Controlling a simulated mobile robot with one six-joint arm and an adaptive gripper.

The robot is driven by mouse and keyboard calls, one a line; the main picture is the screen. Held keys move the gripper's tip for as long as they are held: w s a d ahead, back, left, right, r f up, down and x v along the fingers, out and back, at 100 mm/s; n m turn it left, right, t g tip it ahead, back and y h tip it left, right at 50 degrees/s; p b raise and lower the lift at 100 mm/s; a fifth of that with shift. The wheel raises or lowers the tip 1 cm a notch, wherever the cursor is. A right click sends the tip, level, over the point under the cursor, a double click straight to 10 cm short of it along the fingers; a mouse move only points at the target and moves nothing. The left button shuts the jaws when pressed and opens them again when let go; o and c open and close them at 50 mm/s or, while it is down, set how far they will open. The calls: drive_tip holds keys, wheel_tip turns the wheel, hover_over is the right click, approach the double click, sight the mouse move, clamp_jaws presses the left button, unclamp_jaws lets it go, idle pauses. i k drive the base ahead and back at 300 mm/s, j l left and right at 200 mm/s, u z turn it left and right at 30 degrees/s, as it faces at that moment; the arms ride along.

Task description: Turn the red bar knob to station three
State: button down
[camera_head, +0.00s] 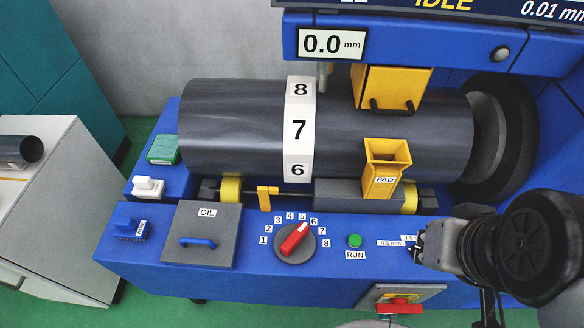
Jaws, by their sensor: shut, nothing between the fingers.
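The red bar knob (293,239) sits on a round grey dial on the front of the blue machine. Its bar is tilted, with the white-marked upper end pointing up and right, around the 5 and 6 labels. Number labels 1 to 8 arc around the dial; the station three label (278,220) is at its upper left. My gripper (418,243) is at the right, over the machine's front panel, well apart from the knob. It is shut and empty, with its fingertips small and dark in this view.
A green RUN button (354,241) lies between the knob and my gripper. Left of the knob is a grey OIL lid (205,245) with a blue handle. Behind stand a yellow PAD holder (384,165) and the large dark cylinder (235,130). A red handle (400,307) is below.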

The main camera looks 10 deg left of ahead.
sight(294, 243)
drive_tip(key=j+u, duration=0.15)
drive_tip(key=u, duration=0.25)
drive_tip(key=j+u, duration=0.15)
drive_tip(key=u, duration=0.3)
